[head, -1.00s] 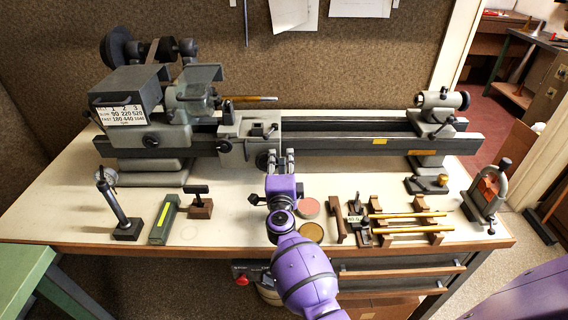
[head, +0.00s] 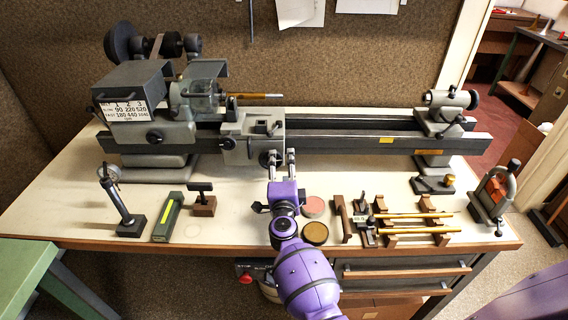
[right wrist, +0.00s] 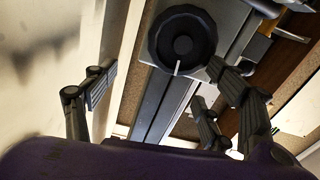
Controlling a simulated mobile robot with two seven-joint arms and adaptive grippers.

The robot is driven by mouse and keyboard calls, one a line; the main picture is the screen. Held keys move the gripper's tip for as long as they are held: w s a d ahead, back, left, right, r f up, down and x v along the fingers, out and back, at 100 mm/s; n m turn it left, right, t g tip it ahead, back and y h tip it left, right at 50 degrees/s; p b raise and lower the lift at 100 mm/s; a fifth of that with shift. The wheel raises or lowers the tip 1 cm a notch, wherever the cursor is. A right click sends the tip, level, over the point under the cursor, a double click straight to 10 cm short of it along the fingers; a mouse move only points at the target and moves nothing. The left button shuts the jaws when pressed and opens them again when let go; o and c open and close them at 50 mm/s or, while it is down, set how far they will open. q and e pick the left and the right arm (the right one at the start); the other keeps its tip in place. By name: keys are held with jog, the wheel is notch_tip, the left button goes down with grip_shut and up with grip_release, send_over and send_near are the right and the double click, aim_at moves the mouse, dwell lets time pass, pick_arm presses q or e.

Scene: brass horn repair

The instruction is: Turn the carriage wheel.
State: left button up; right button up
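The carriage wheel is a round black handwheel with a white mark on its rim, at the top middle of the right wrist view (right wrist: 183,38). In the head view the wheel (head: 265,158) sits low on the front of the lathe's grey carriage (head: 250,148), partly beside my right gripper's left finger. My right gripper (head: 282,154) is open, its fingers pointing toward the lathe. In the right wrist view its fingers (right wrist: 165,85) stand wide apart with the wheel ahead between them; I see no contact. My left gripper is not in view.
Along the bench front stand a dark post on a base (head: 120,205), a green box (head: 167,218), round tins (head: 315,232) and brass rods on a wooden rack (head: 415,230). The lathe bed (head: 350,143) runs right to the tailstock (head: 447,110).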

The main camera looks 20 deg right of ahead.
jog(key=shift+s+d, duration=0.1)
jog(key=shift+d, duration=0.05)
notch_tip(320, 180, up, 10)
dwell(0.9)
